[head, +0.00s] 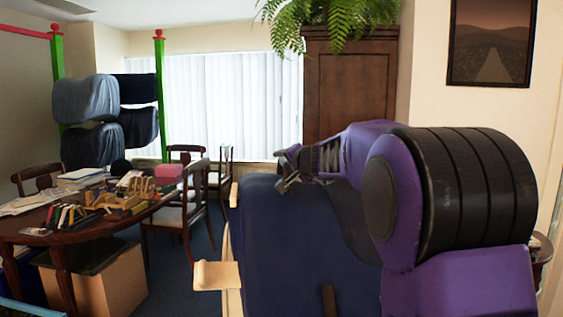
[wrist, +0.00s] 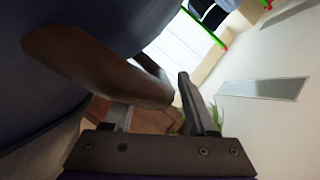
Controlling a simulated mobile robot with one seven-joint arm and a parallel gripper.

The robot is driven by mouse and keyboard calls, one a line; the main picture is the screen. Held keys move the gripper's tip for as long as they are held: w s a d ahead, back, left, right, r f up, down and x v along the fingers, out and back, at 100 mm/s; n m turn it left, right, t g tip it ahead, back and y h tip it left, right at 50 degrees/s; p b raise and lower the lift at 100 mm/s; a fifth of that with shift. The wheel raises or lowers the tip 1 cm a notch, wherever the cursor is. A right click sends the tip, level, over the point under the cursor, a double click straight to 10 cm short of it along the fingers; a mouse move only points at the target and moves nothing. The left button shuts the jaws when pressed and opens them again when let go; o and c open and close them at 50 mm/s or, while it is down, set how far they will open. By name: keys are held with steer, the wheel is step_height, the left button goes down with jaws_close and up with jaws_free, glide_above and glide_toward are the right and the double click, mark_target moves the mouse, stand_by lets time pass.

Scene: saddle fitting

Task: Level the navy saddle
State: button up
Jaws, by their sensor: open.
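The navy saddle (head: 290,235) fills the lower middle of the head view, close to me; part of it is hidden behind my purple arm. In the wrist view its dark blue surface (wrist: 60,75) curves over the left side. A brown bar-like part (wrist: 100,68) runs along that surface, and its end lies between or just in front of my fingers; I cannot tell which. My gripper (head: 287,170) is at the saddle's upper edge in the head view. In the wrist view my gripper (wrist: 160,92) is open, with the left finger partly hidden behind the brown part.
A cream peg (head: 217,275) sticks out left of the saddle. At left stands a table (head: 150,208) with books and tools, with chairs (head: 190,215) beyond. Blue and navy padded shapes (head: 95,105) hang between green posts. A wooden cabinet (head: 345,90) stands behind. Blue floor shows between table and saddle.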

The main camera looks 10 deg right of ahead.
steer(key=shift+w, duration=0.2)
jaws_close()
stand_by(1.4)
